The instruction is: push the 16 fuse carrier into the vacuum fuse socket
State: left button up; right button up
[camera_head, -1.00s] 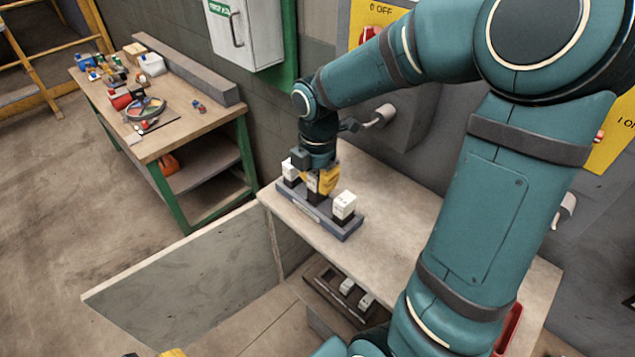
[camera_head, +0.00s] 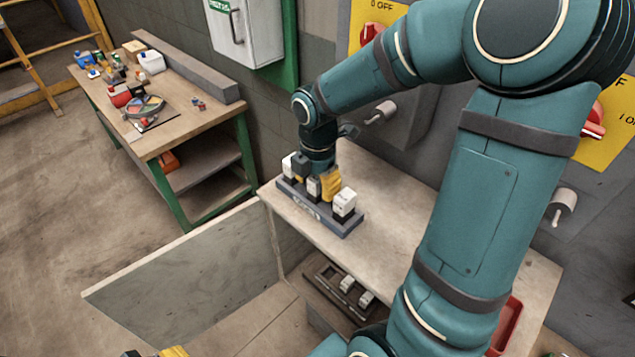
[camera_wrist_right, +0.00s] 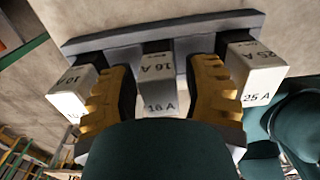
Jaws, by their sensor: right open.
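The 16 fuse carrier (camera_wrist_right: 160,75) is a white block marked 16 A. It stands in the middle of the dark grey fuse base (camera_wrist_right: 210,26), which also shows in the head view (camera_head: 350,226). My right gripper (camera_wrist_right: 160,92) is open, with one yellow finger on each side of the 16 carrier and gaps between them. In the head view the right gripper (camera_head: 318,182) is low over the base and the 16 carrier (camera_head: 313,188) is partly hidden. How deep it sits is hard to tell. My left gripper (camera_head: 160,353) shows only a tip at the bottom edge.
A white carrier marked 10 (camera_wrist_right: 70,90) and a white 25 A carrier (camera_wrist_right: 255,75) flank the middle one closely. The bench top (camera_head: 400,205) is clear right of the base. A lower tray (camera_head: 325,290) holds white pieces. A wall box (camera_head: 405,110) stands behind.

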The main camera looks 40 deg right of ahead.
aim_at(318, 177)
notch_tip(318, 177, up, 12)
jog(key=shift+p, duration=0.35)
jog(key=shift+f, duration=0.1)
